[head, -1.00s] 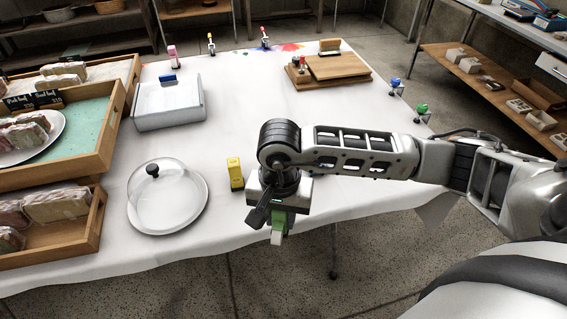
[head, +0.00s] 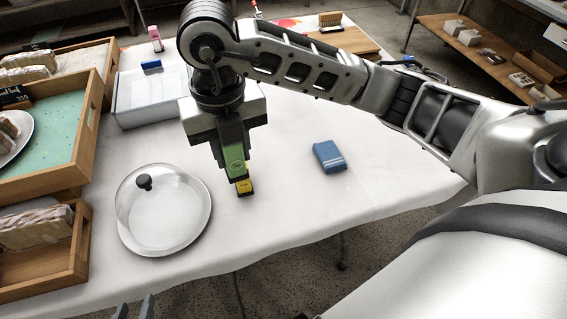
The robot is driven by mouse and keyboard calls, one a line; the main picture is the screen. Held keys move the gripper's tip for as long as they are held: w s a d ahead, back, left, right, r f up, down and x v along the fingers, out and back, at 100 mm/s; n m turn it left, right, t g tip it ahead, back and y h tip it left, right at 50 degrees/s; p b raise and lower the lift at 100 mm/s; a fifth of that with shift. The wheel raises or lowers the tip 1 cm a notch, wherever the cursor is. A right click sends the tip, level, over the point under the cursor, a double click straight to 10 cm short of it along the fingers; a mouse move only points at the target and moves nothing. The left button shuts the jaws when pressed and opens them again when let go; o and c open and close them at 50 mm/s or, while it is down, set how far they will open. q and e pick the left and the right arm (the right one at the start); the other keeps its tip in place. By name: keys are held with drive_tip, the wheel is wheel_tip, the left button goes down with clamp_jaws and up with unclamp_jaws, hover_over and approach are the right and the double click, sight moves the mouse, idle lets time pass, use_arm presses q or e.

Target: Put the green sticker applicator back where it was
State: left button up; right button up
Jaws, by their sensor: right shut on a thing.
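My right gripper (head: 234,172) is shut on the green sticker applicator (head: 235,160). It points down over the white table, between the glass dome and the blue block. The yellow applicator (head: 245,188) shows just below the green one in the picture and is mostly hidden by it and the gripper. I cannot tell whether the two touch. My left gripper (head: 134,309) shows only its two fingertips at the bottom left edge. They are apart, with nothing between them.
A glass dome (head: 175,205) with a black knob stands left of my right gripper. A blue block (head: 328,156) lies to the right on the white tablecloth (head: 290,215). The front-right tabletop is clear.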

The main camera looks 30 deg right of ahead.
drive_tip(key=shift+w+d+m, duration=0.1)
drive_tip(key=shift+m, duration=0.3)
drive_tip(key=w+d+f, duration=0.1)
drive_tip(key=d+f, duration=0.2)
drive_tip(key=d, duration=0.1)
drive_tip(key=w+d+f, duration=0.1)
drive_tip(key=d+f, duration=0.2)
drive_tip(key=d, duration=0.1)
drive_tip(key=w+d+f, duration=0.1)
drive_tip(key=d+f, duration=0.2)
drive_tip(key=d, duration=0.2)
drive_tip(key=shift+w+f+b, duration=0.15)
drive_tip(key=shift+f+b, duration=0.05)
drive_tip(key=shift+b, duration=0.1)
wheel_tip(320, 180, down, 3)
drive_tip(key=shift+d+f, duration=0.15)
